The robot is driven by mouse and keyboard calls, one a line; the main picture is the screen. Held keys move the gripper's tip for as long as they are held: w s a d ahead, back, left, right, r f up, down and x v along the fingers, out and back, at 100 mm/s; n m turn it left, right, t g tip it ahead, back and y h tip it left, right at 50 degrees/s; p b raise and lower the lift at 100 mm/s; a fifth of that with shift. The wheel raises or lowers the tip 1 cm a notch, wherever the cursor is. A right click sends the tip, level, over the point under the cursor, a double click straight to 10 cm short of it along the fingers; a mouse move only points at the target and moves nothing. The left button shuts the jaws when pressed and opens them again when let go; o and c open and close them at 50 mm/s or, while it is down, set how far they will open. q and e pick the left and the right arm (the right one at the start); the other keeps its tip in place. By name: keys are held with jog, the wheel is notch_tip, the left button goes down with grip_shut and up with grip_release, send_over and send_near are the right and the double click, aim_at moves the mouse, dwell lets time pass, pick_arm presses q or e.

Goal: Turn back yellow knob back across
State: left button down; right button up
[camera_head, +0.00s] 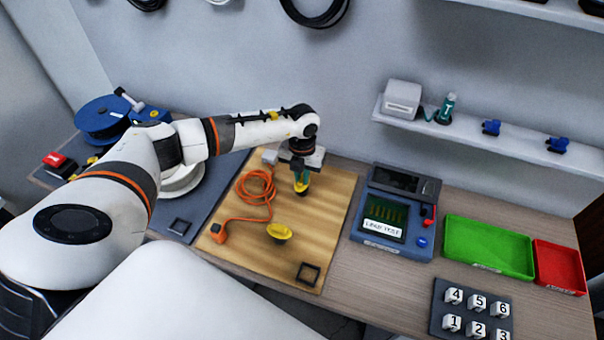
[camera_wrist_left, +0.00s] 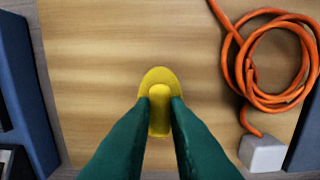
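My left gripper (camera_head: 301,178) points down at the far yellow knob (camera_head: 301,191) on the wooden board (camera_head: 258,255). In the left wrist view its green fingers (camera_wrist_left: 161,102) lie on both sides of the raised grip of that yellow knob (camera_wrist_left: 159,112), apparently touching it. The knob's round base shows beyond the fingertips; its near side is partly hidden by them. A second yellow knob (camera_head: 279,231) sits on the board nearer to me, clear of the gripper. My right gripper is not in view.
An orange cable (camera_head: 257,187) lies coiled left of the gripper, with an orange plug (camera_head: 217,232). A blue tester (camera_head: 392,220), a green tray (camera_head: 488,246) and a red tray (camera_head: 558,267) stand to the right. A wall shelf (camera_head: 480,135) is above.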

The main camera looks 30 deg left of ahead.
pick_arm(q)
jog(key=shift+f+m+b, duration=0.1)
jog(key=shift+m+b, duration=0.6)
jog(key=shift+b, duration=0.25)
jog(key=m+b, duration=0.3)
jog(key=shift+w, duration=0.1)
jog(key=m+b, duration=0.3)
jog(key=m, duration=0.1)
jog(key=m+b, duration=0.3)
jog(key=shift+m, duration=0.4)
jog(key=m+b, duration=0.2)
jog(key=m, duration=0.1)
jog(key=shift+b, duration=0.4)
jog(key=shift+m+b, duration=0.7)
jog(key=shift+m, duration=0.6)
jog(key=shift+r, duration=0.25)
